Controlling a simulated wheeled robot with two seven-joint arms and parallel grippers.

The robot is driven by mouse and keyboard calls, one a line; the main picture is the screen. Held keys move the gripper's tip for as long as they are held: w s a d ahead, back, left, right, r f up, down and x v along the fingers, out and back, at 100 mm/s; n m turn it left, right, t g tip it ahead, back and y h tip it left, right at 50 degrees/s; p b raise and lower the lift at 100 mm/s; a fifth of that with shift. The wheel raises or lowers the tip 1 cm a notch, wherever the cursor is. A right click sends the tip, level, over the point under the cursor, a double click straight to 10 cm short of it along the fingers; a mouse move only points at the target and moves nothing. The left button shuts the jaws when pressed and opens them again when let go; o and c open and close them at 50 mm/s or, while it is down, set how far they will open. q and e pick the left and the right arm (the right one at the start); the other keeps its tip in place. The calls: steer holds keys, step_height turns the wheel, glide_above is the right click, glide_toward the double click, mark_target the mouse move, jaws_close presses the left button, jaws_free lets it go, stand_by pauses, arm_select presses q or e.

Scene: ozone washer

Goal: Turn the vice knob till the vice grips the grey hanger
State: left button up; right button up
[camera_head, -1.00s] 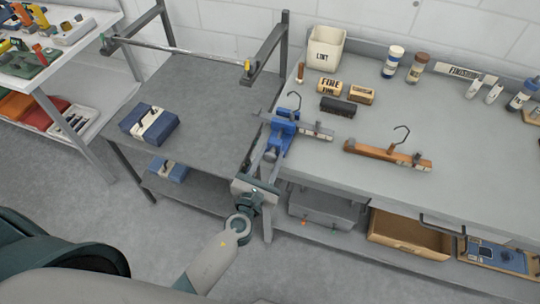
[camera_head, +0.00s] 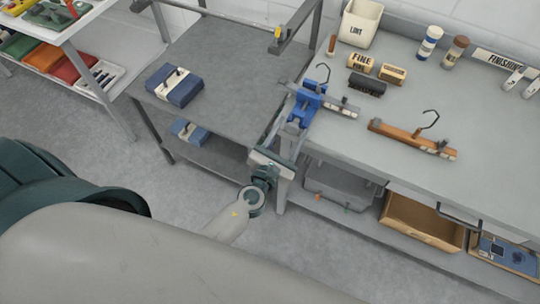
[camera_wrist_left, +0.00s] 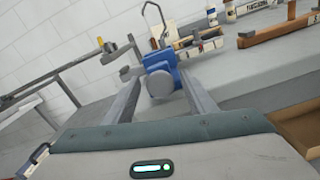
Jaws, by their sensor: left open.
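The blue vice (camera_head: 307,101) is at the left end of the grey workbench. The grey hanger (camera_head: 342,106) lies across the vice, its wire hook standing up; it also shows in the wrist view (camera_wrist_left: 205,46). Whether the jaws touch it cannot be told. The round grey vice knob (camera_wrist_left: 160,84) faces my left wrist camera. My left gripper (camera_head: 287,131) is open, reaching toward the vice from the front. Its fingers stand on either side of the knob, with gaps visible in the wrist view. My right gripper is not in view.
A wooden hanger (camera_head: 412,138) lies on the bench to the right. Behind are a LINT bin (camera_head: 360,22), a dark brush (camera_head: 367,84) and labelled blocks (camera_head: 393,74). A lower grey table (camera_head: 225,80) to the left holds a blue box (camera_head: 175,86). An open wooden drawer (camera_head: 422,222) is below right.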

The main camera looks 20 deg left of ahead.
arm_select(q)
steer(key=s+b, duration=0.6)
steer(key=s, duration=1)
steer(key=shift+a, duration=0.3)
steer(key=shift+w, duration=0.1)
steer(key=s+a+f+n+g+b, duration=0.1)
steer(key=s+f+n+g, duration=0.3)
steer(key=f, duration=0.9)
steer(key=s+a+f+n+g, duration=0.15)
steer(key=f+n, duration=0.55)
steer(key=f, duration=0.7)
steer(key=s+a+f+n+g+b, duration=0.1)
steer(key=s+f+n+g, duration=0.3)
steer(key=f, duration=0.9)
steer(key=s+a+f+n+g+b, duration=0.1)
steer(key=s+a+f+n+g, duration=0.1)
steer(key=s+f+n, duration=0.8)
steer(key=s+a+f+n+g+b, duration=0.1)
steer(key=s+a+f+n+g, duration=0.2)
steer(key=s+f+n, duration=0.8)
steer(key=shift+s+f+g+y, duration=0.3)
steer(key=shift+s+f+g, duration=0.45)
steer(key=shift+s+g, duration=0.4)
